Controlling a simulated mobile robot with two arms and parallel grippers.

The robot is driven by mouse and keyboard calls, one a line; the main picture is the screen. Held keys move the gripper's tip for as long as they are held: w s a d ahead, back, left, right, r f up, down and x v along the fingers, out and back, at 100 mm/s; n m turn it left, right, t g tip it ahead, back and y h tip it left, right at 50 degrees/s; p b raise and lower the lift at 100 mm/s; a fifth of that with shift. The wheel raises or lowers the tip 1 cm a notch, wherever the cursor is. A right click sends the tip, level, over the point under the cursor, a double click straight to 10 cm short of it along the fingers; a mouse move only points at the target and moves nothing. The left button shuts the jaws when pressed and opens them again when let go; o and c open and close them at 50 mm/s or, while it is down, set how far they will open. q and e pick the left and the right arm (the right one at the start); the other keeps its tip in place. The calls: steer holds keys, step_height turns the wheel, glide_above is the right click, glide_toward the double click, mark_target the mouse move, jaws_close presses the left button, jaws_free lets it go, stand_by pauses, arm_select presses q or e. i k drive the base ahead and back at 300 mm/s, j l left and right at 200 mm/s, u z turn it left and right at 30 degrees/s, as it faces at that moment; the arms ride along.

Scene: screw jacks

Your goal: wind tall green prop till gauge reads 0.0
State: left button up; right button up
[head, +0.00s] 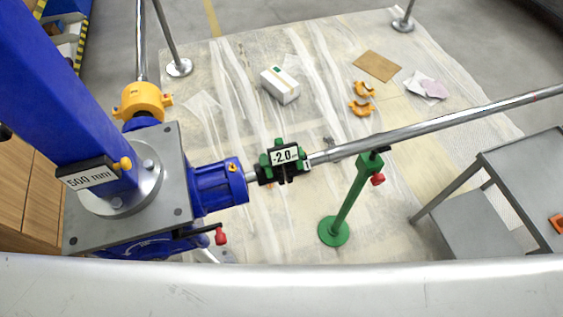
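The tall green prop (346,202) stands on a round green foot on the sheeted floor, right of centre. Its top meets the long steel bar, and a small red knob (377,180) sticks out near its head. The gauge (285,156) is a white display in a green and black clamp on the shaft left of the prop; it reads -2.0. Neither of my grippers shows in the head view.
A blue jack (218,188) with a grey plate, a 500 mm label and another red knob (221,237) fills the left. A grey metal table (520,175) stands at right. A white box (280,84) and orange clamps (362,106) lie behind. A pale beam (280,285) crosses the front.

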mark_target(377, 178)
steer(key=l+u, duration=0.2)
steer(key=l, duration=0.5)
steer(key=l+u, duration=0.2)
steer(key=l, duration=0.45)
steer(key=k+l+u, duration=0.2)
steer(key=l, duration=0.45)
